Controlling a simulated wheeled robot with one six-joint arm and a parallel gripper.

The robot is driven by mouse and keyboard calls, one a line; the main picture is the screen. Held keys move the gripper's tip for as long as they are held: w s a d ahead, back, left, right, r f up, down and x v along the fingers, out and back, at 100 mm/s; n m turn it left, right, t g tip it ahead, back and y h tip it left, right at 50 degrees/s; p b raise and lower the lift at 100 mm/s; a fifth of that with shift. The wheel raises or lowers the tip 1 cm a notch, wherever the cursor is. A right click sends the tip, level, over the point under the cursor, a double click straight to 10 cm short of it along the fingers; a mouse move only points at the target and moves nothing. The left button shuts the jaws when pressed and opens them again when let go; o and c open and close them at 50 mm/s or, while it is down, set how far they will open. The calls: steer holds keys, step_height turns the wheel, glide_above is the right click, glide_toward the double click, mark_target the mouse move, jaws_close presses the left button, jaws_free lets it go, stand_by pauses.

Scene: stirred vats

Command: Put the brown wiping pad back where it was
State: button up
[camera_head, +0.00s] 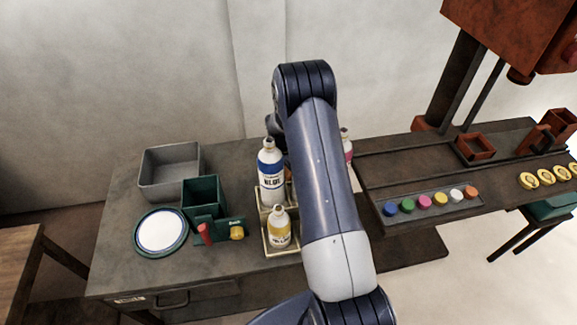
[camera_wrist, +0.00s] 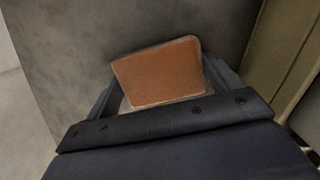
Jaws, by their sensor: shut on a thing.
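The brown wiping pad (camera_wrist: 158,75) shows in the wrist view between the two fingers of my gripper (camera_wrist: 165,88). My gripper is shut on it, and the pad's broad brown face is towards the camera. A dark grey surface lies beyond the pad, and I cannot tell whether the pad touches it. In the head view my own arm hides the gripper and the pad.
The grey table (camera_head: 120,270) carries a grey open bin (camera_head: 155,190), a green box (camera_head: 203,190) and a green-rimmed white disc (camera_head: 162,230). A blue-labelled bottle (camera_head: 271,175) and a yellow-labelled bottle (camera_head: 279,230) stand close beside my arm. A pale frame edge (camera_wrist: 285,55) is right of my gripper.

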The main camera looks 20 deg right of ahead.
steer(key=shift+f, duration=0.2)
steer(key=o, duration=0.8)
steer(key=shift+r, duration=0.1)
step_height(320, 180, up, 12)
steer(key=a+b, duration=0.1)
steer(key=shift+s+a, duration=0.15)
steer(key=shift+a, duration=0.2)
